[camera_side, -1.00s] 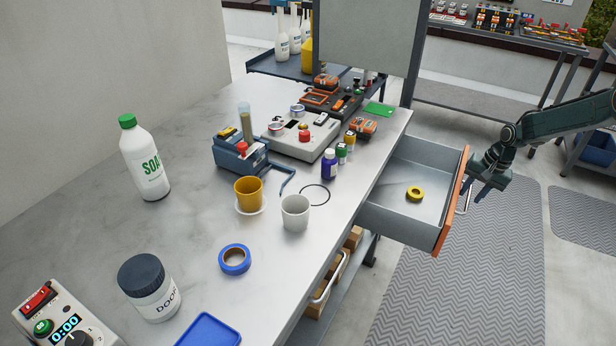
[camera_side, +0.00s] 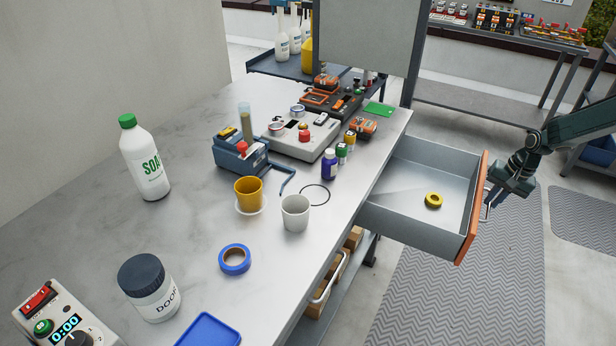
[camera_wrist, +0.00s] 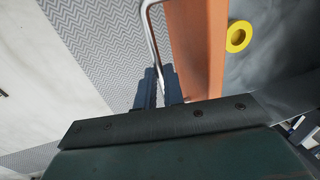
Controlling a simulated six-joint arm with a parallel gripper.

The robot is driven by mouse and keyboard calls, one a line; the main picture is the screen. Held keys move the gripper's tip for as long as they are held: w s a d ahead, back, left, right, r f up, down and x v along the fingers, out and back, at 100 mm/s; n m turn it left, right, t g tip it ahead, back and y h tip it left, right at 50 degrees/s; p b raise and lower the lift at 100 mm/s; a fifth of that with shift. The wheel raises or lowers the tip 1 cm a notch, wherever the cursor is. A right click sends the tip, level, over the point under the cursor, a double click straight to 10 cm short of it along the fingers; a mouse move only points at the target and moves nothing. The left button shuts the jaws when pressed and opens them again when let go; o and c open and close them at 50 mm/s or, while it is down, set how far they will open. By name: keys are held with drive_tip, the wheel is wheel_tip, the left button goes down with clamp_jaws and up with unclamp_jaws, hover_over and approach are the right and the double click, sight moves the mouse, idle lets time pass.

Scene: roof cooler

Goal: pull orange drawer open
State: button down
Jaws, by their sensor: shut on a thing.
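The orange-fronted drawer (camera_side: 472,220) stands pulled out from the right side of the workbench, its grey tray open to view. A yellow tape roll (camera_side: 433,200) lies inside it. My gripper (camera_side: 490,204) is at the outer face of the drawer, at its handle. In the wrist view the two dark fingers (camera_wrist: 160,88) are shut on the metal bar handle (camera_wrist: 152,38), beside the orange front (camera_wrist: 198,50). The yellow roll also shows in the wrist view (camera_wrist: 238,36).
The marble-topped bench (camera_side: 120,225) carries a soap bottle (camera_side: 145,160), a yellow cup (camera_side: 248,193), a white cup (camera_side: 295,212) and blue tape (camera_side: 234,259). A lower handle (camera_side: 328,278) shows below the bench edge. The patterned floor mat (camera_side: 440,300) below the drawer is clear.

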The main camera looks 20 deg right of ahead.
drive_tip(key=c, duration=1.5)
unclamp_jaws()
drive_tip(key=shift+r, duration=0.1)
wheel_tip(320, 180, up, 14)
drive_tip(key=s+d, duration=0.1)
drive_tip(key=shift+s+d+f, duration=0.25)
drive_tip(key=shift+s+d, duration=0.15)
